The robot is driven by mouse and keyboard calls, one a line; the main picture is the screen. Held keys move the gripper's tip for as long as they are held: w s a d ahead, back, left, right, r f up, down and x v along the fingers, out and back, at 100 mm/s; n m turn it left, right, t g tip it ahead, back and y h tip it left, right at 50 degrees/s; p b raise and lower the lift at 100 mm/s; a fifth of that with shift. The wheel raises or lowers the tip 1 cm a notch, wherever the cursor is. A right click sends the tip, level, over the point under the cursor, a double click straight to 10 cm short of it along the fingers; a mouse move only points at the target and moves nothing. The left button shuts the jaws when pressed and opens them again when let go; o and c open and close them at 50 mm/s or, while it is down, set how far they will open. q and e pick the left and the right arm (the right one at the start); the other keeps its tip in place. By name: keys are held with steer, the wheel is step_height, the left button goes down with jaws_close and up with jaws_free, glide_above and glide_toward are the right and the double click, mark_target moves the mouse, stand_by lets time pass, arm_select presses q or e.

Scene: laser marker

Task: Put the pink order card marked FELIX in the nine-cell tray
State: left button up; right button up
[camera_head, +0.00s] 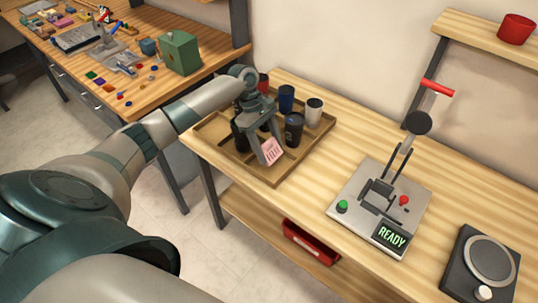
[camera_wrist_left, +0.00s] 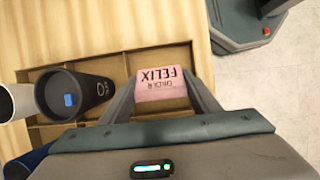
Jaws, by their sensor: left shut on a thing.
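The pink order card (camera_head: 271,151) is held upright, or nearly so, between the fingers of my left gripper (camera_head: 267,158). In the left wrist view the card (camera_wrist_left: 160,85) shows the word FELIX, upside down, and my left gripper (camera_wrist_left: 161,92) is shut on it. The nine-cell tray (camera_head: 289,166) is a brown wooden tray on the bench, and the card is over its front part. In the left wrist view the tray (camera_wrist_left: 118,66) lies below the card. I cannot tell whether the card touches the tray floor. My right gripper is not in view.
Several cups stand in the tray, including a black cup (camera_head: 294,128), a white one (camera_head: 314,113) and a blue one (camera_head: 286,98). A laser marker (camera_head: 345,190) with a READY display stands to the right. A red bin (camera_head: 310,242) sits on the shelf below.

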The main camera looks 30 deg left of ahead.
mark_target(269, 156)
arm_select(q)
steer(key=shift+f+p, duration=0.5)
steer(key=shift+f, duration=1.5)
steer(key=o, duration=1)
steer(key=shift+f, duration=0.1)
steer(key=b+v, duration=0.2)
steer(key=v, duration=1)
